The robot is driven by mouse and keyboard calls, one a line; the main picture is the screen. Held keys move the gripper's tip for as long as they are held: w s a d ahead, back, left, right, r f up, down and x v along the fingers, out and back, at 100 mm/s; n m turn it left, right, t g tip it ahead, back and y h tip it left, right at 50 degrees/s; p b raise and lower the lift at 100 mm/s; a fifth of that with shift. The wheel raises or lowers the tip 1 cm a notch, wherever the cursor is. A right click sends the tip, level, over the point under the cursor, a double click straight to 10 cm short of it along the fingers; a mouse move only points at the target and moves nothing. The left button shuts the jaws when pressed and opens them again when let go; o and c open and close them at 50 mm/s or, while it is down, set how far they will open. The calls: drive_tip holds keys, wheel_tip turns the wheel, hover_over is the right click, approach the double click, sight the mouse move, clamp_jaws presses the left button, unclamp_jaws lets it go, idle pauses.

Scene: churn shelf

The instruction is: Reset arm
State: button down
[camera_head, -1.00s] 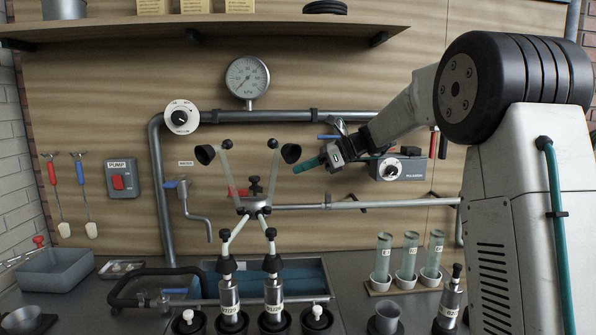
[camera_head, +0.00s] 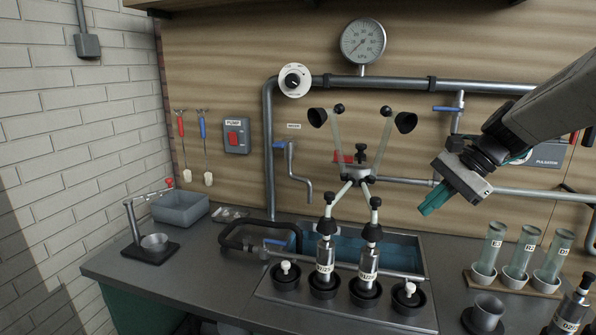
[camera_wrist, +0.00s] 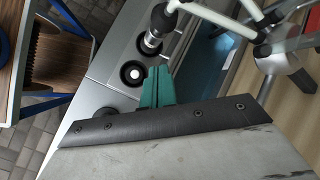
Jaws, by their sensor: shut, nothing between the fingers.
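My gripper (camera_head: 430,208) shows at the right of the head view, with teal fingers pointing down and to the left. The fingers are shut and hold nothing. It hangs above the counter, to the right of the milking cluster (camera_head: 357,175) and apart from it in the picture. In the wrist view, the closed teal fingers (camera_wrist: 156,88) stand in front of the counter with its round black holders (camera_wrist: 132,73). Part of the cluster's pale tubing (camera_wrist: 235,28) shows at the upper right there.
A pipe (camera_head: 400,84) runs along the wall under the gauge (camera_head: 363,41). A rack of labelled tubes (camera_head: 520,252) and a metal cup (camera_head: 487,312) stand at the right. A grey basin (camera_head: 180,210) stands at the left. The blue sink (camera_head: 400,251) lies behind the cluster.

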drive_tip(key=s+f+n+h, duration=0.1)
drive_tip(key=s+n, duration=0.3)
drive_tip(key=s, duration=0.5)
drive_tip(key=s+f+n+h, duration=0.1)
drive_tip(key=s+n+h, duration=0.2)
drive_tip(key=s, duration=0.7)
drive_tip(key=s+a+f+n+h, duration=0.1)
drive_tip(key=s+n+h, duration=0.2)
drive_tip(key=s, duration=0.7)
drive_tip(key=shift+s+f+n, duration=0.15)
drive_tip(key=shift+f+n, duration=0.2)
drive_tip(key=shift+n, duration=0.75)
drive_tip(key=shift+a, duration=0.1)
